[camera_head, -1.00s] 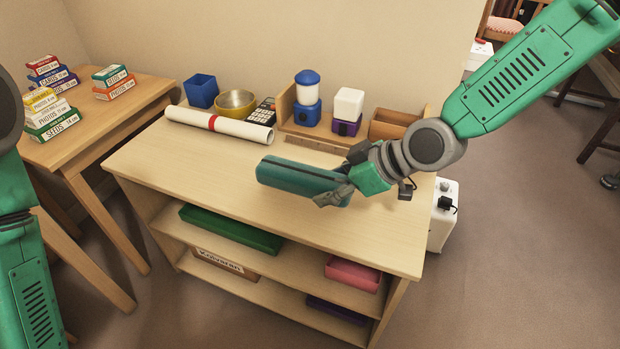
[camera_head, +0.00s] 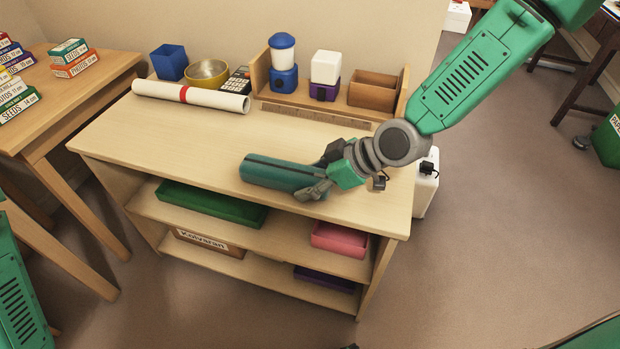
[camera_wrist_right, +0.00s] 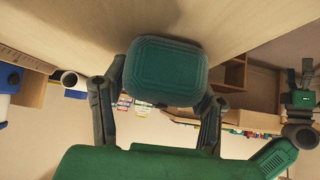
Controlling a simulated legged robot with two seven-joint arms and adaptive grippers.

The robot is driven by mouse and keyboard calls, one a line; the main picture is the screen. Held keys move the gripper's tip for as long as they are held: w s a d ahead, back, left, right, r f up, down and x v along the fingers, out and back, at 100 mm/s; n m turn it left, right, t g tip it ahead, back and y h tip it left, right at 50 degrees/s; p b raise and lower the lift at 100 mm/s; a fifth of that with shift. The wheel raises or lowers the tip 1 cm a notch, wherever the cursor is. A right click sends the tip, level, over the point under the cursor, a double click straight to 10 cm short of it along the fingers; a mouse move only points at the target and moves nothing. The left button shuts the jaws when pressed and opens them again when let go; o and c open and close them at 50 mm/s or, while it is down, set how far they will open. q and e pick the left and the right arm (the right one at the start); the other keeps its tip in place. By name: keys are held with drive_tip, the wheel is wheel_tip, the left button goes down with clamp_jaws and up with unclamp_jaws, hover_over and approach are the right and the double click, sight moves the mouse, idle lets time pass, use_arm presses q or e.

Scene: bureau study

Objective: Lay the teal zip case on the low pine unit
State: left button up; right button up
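The teal zip case (camera_head: 272,171) is a long rounded case over the front middle of the low pine unit's top (camera_head: 190,150). My right gripper (camera_head: 322,175) is shut on its right end. In the right wrist view the case (camera_wrist_right: 166,70) sits between the two fingers of the right gripper (camera_wrist_right: 160,105), close to the pine surface. I cannot tell whether its underside touches the top. Part of my left arm shows at the left edge of the head view; its gripper is out of view.
Along the back stand a blue cup (camera_head: 170,62), a brass bowl (camera_head: 207,74), a calculator (camera_head: 237,80), a white roll (camera_head: 190,96) and a wooden organiser (camera_head: 372,92). Lower shelves hold a green tray (camera_head: 210,204) and a pink box (camera_head: 340,238). The top's left front is clear.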

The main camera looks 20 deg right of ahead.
drive_tip(key=shift+o, duration=0.8)
drive_tip(key=shift+d, duration=0.25)
drive_tip(key=shift+d, duration=0.1)
drive_tip(key=p+v, duration=0.4)
drive_tip(key=v, duration=0.8)
drive_tip(key=shift+a+r, duration=0.1)
drive_tip(key=shift+a, duration=0.1)
